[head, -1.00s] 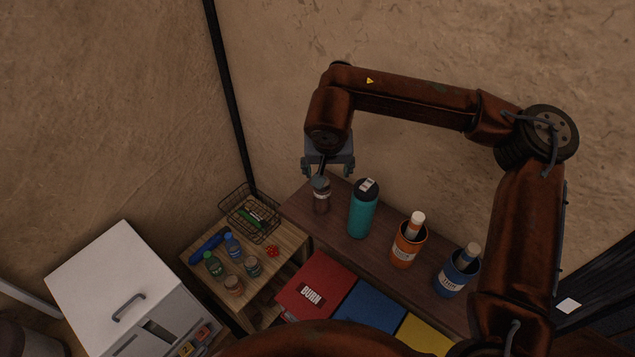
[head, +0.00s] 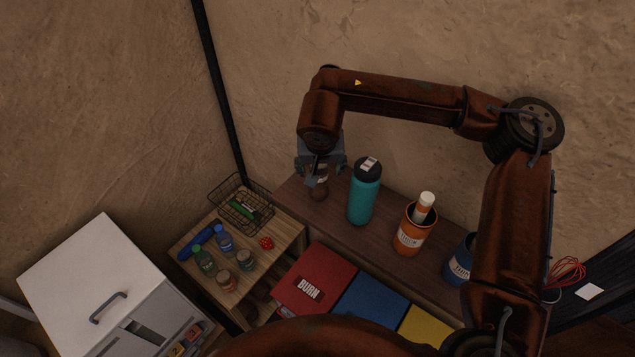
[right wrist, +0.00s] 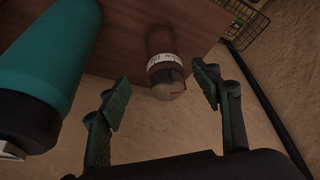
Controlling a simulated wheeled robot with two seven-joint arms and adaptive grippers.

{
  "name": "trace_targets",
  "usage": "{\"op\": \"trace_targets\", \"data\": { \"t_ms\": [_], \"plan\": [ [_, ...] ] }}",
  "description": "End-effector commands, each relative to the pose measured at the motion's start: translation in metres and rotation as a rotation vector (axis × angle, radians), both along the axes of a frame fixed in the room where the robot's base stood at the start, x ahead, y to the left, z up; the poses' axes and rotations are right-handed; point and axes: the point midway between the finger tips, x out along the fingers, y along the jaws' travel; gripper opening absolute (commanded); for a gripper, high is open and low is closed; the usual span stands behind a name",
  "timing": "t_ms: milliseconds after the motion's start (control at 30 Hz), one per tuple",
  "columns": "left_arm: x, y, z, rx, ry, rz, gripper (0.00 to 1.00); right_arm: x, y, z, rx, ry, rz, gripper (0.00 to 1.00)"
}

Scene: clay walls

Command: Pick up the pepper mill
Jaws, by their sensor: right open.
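The pepper mill (head: 320,193) is a dark brown jar-like thing with a pale lettered band (right wrist: 161,62) and a lighter cap. It stands on the wooden shelf top, left of the teal bottle. In the head view, my right gripper (head: 319,174) is over it and hides its upper part. In the right wrist view, my right gripper (right wrist: 162,92) is open, with one green-padded finger on each side of the line to the mill's cap. The mill lies just beyond the fingertips, not clasped. My left gripper is not in view.
The teal bottle (head: 363,195) stands close right of the mill and also fills the left of the right wrist view (right wrist: 45,60). An orange cup (head: 408,239) and a blue cup (head: 458,262) stand farther right. A wire basket (head: 240,205) is on the lower table at left.

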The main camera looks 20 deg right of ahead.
Motion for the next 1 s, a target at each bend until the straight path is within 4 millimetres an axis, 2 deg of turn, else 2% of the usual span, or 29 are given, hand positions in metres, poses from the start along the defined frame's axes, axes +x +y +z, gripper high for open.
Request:
{"op": "trace_targets", "data": {
  "t_ms": [167,400,700,1000],
  "plan": [
    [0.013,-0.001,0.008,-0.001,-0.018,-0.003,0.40,0.011,-0.001,-0.014,-0.001,0.003,-0.001,0.59],
    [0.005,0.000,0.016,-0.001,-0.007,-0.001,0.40,0.029,-0.002,-0.043,-0.001,0.001,0.001,0.59],
    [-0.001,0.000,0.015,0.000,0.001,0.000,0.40,0.031,-0.003,-0.050,0.001,0.000,0.001,0.59],
    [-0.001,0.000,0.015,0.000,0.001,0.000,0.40,0.031,-0.003,-0.050,0.000,0.000,0.002,0.39]
  ]
}}
